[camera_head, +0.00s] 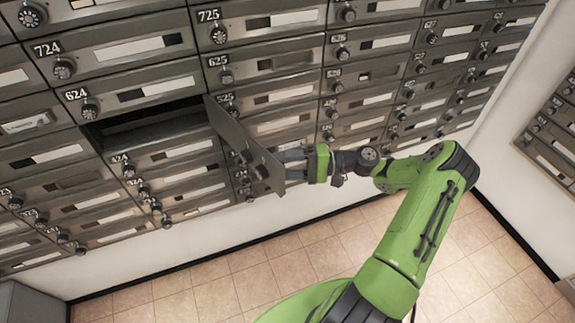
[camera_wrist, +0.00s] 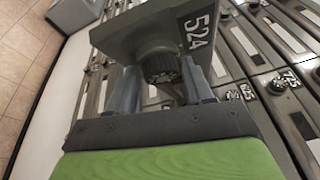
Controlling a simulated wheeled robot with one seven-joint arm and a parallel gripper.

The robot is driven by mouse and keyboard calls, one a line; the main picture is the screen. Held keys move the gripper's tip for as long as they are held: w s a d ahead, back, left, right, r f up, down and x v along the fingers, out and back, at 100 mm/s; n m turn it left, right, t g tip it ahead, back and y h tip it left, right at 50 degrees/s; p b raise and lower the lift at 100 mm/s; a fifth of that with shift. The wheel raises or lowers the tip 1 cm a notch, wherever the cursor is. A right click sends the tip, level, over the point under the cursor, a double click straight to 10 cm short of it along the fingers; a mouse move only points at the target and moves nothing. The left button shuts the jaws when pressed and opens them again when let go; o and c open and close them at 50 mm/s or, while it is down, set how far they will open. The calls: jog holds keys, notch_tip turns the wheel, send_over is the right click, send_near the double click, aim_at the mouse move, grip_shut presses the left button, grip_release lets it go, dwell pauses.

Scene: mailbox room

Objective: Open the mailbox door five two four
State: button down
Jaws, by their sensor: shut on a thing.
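The mailbox door 524 (camera_head: 238,140) stands swung well open, hinged at its right side, beside a dark open compartment (camera_head: 150,120) below box 624. Its number plate and round dial (camera_wrist: 163,68) show in the wrist view, where the door (camera_wrist: 140,32) fills the upper middle. My gripper (camera_head: 292,161) is at the free edge of the door in the head view. In the wrist view my gripper (camera_wrist: 160,90) has its two fingers on either side of the dial, shut on it.
Rows of closed mailboxes with dials surround the opening, including box 624 (camera_head: 120,92) above and box 525 (camera_head: 270,97) to the right. The tiled floor (camera_head: 225,270) below is clear. A grey cabinet (camera_head: 30,300) stands at lower left.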

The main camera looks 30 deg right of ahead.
jog(key=shift+w+r, duration=0.2)
jog(key=shift+r, duration=0.2)
jog(key=c, duration=0.8)
grip_release()
jog(key=o, duration=0.4)
jog(key=shift+w+a+f, duration=0.15)
jog(key=shift+w+f, duration=0.05)
jog(key=shift+w, duration=0.1)
jog(key=shift+c, duration=0.2)
jog(key=b+v, duration=0.1)
jog(key=v, duration=1.5)
jog(key=shift+s, duration=0.15)
